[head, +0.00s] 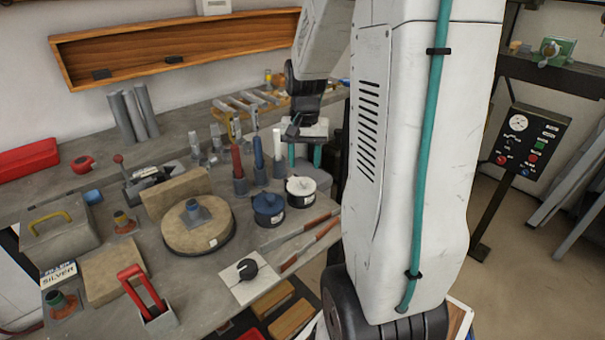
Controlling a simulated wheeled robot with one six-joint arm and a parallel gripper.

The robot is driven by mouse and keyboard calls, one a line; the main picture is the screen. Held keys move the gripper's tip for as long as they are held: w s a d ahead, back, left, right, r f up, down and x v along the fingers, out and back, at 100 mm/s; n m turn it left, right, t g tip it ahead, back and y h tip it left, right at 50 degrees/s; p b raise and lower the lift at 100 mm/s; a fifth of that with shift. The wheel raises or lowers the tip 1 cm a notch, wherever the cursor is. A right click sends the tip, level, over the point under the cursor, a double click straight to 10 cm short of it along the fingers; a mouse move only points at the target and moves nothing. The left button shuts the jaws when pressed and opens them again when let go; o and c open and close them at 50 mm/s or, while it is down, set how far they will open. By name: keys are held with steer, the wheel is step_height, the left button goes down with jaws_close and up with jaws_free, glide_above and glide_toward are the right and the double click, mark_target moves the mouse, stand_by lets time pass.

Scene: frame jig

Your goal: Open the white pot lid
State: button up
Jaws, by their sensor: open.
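The white pot lid (301,185) sits on a small dark pot (300,201) near the right end of the workbench. The lid has a dark knob on top and looks closed. My gripper (292,132) is above and behind the pot, apart from it. It is open, small in the view and pointing down, and I see nothing held in it. My arm fills the right middle of the view and hides what lies behind it.
A blue-lidded pot (268,207) stands just left of the white one. Red, blue and white upright cylinders (258,158) stand behind. Long bars with red ends (300,232) lie in front. A round tan block (197,227) is further left.

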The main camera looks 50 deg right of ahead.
mark_target(304, 179)
step_height(304, 179, down, 5)
steer(key=shift+f, duration=0.1)
stand_by(0.3)
jaws_close()
